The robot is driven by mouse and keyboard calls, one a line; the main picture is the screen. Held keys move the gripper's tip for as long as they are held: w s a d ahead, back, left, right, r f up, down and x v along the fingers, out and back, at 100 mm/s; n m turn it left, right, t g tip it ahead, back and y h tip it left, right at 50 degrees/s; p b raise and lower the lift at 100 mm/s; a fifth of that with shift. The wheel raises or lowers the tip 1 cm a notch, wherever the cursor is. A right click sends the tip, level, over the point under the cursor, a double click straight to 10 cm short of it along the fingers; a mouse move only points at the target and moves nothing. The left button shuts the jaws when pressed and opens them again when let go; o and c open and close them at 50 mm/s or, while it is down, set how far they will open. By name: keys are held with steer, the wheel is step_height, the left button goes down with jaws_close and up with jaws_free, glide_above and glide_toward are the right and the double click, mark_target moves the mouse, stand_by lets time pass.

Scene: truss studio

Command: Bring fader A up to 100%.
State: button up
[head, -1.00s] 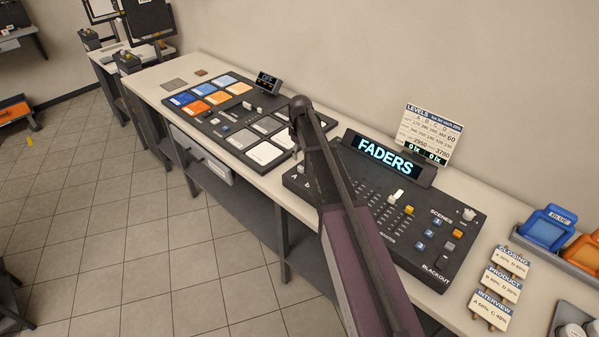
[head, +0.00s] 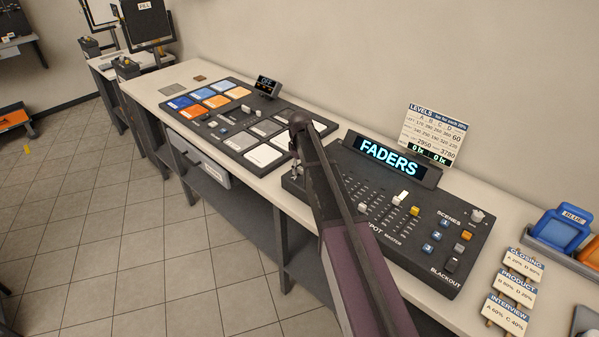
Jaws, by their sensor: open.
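The black fader console (head: 452,222) stands on the long counter, with a lit screen reading FADERS (head: 390,158) at its back. My gripper (head: 296,171) is small and partly hidden behind my arm, over the console's left end. It appears as grey metal parts close to the panel; its fingers cannot be made out clearly. Fader A is at that left end and cannot be made out behind my gripper and arm. Whether the gripper touches it cannot be told. A white fader cap (head: 404,196) and a yellow cap (head: 414,211) show farther right.
A levels card (head: 433,135) stands behind the console. Blue scene buttons (head: 436,236) and a blackout switch (head: 451,265) are on its right. Scene cards (head: 515,290) and a blue tray (head: 563,230) lie beyond. A pad panel (head: 250,130) is to the left.

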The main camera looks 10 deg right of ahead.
steer(key=shift+f, duration=0.15)
jaws_close()
steer(key=w+d, duration=0.4)
steer(key=d, duration=0.1)
steer(key=w+d, duration=0.2)
steer(key=d, duration=0.1)
steer(key=shift+d, duration=0.25)
steer(key=shift+w, duration=0.1)
jaws_free()
